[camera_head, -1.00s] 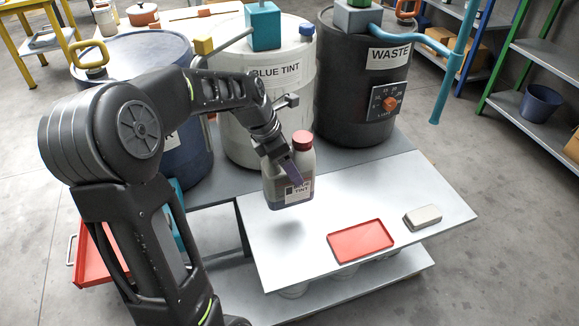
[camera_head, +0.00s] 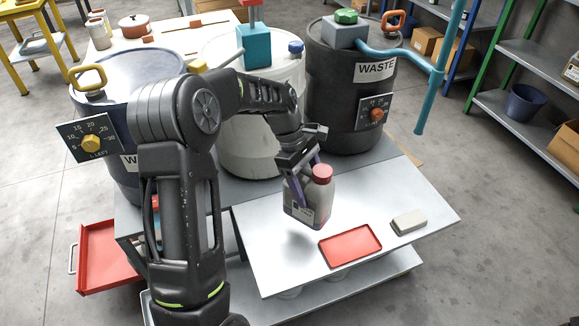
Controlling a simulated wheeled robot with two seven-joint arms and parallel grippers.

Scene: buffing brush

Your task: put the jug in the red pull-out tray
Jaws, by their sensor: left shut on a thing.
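The jug (camera_head: 316,203) is a grey, partly see-through container with a red cap and a label on its front. My left gripper (camera_head: 303,172) is shut on the jug near its top and holds it, slightly tilted, over the white table. A dark shadow shows below the jug, and it appears to be off the surface. The red pull-out tray (camera_head: 103,262) sticks out at the lower left, below table height, with a metal handle on its left end. My arm hides part of the area between the tray and the jug. My right gripper is out of view.
A flat red dish (camera_head: 350,246) and a grey block (camera_head: 409,222) lie on the white table (camera_head: 275,262). A blue drum (camera_head: 125,80), a pale drum (camera_head: 250,145) and a black waste drum (camera_head: 340,100) stand behind. Open floor lies left of the tray.

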